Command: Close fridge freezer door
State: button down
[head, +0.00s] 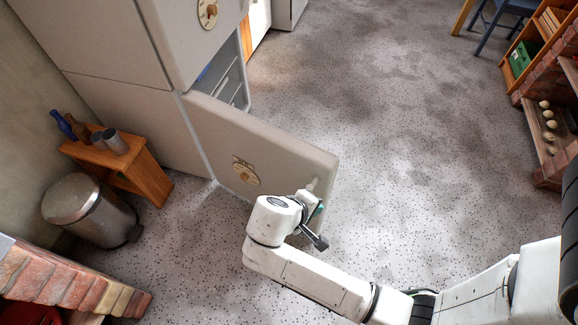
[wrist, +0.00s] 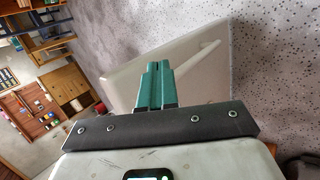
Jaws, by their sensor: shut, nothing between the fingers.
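The fridge freezer (head: 120,110) stands at the upper left, a pale grey-beige cabinet. Its lower freezer door (head: 235,135) stands wide open, swung out over the floor, with a round dial on its outer face. The freezer's interior (head: 228,85) with shelves shows behind it. The upper door (head: 200,50) looks shut. The door's white handle (head: 313,184) is near its free edge; it also shows in the wrist view (wrist: 197,57). My gripper (head: 320,208) is at the door's outer side, close to the handle. Its teal fingers (wrist: 155,72) are together and empty. I cannot tell whether they touch the door.
A small wooden table (head: 140,175) with bottles and cups and a metal bin (head: 85,208) stand at left. A brick plinth (head: 70,280) is at lower left. Shelving (head: 535,45) lines the right side. The speckled floor right of the door is clear.

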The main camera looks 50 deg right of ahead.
jog(key=w+a+f+h+b, duration=0.2)
jog(key=w+h+b, duration=0.3)
jog(key=w+h, duration=0.15)
jog(key=n+t+h+b, duration=0.2)
jog(key=t+h, duration=0.1)
jog(key=h, duration=0.1)
send_near(296, 153)
jog(key=shift+y, duration=0.25)
jog(key=d, duration=0.7)
jog(key=shift+w+r, duration=0.2)
jog(key=shift+d, duration=0.1)
